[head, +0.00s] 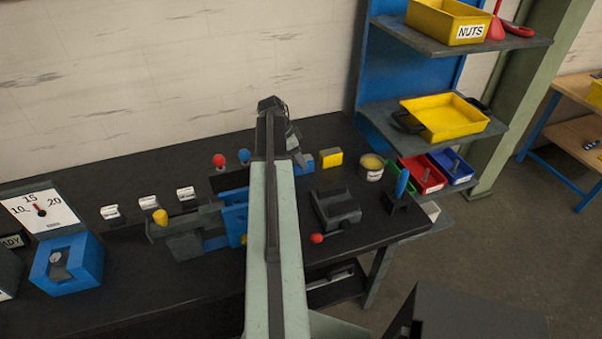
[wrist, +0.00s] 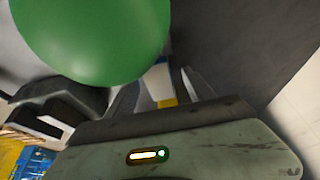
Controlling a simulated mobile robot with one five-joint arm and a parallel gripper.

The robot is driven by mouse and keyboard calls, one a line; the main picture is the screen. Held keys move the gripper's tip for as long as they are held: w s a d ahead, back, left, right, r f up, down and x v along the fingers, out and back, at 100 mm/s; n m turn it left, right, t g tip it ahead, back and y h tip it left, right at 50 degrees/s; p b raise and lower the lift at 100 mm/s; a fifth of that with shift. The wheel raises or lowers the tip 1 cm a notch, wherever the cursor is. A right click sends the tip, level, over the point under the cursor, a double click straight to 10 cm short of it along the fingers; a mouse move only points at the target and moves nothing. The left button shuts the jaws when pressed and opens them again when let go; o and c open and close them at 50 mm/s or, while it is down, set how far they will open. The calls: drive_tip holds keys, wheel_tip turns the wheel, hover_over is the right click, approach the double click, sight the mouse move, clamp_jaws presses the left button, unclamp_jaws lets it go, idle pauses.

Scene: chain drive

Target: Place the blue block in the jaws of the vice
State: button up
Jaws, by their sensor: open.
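The vice (head: 336,207) is a dark grey block with a red-knobbed handle, on the bench right of my arm in the head view. A blue block (head: 304,164) lies behind it, beside my arm, which partly covers it. My gripper (head: 278,128) is at the far end of my arm, over the back of the bench; its fingertips are hard to make out there. In the wrist view my gripper (wrist: 158,88) has its dark fingers apart. A small blue and yellow patch shows between them; I cannot tell what it belongs to.
A large green ball (wrist: 92,38) fills the upper left of the wrist view, very close. A yellow block (head: 331,158), a round tin (head: 371,168) and a blue-handled tool (head: 402,184) stand on the bench. A blue and grey mechanism (head: 200,243) lies left of my arm.

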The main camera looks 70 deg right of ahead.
drive_tip(key=shift+s+d+f, duration=0.1)
drive_tip(key=shift+f, duration=0.1)
drive_tip(key=shift+c, duration=0.3)
clamp_jaws()
idle(1.0)
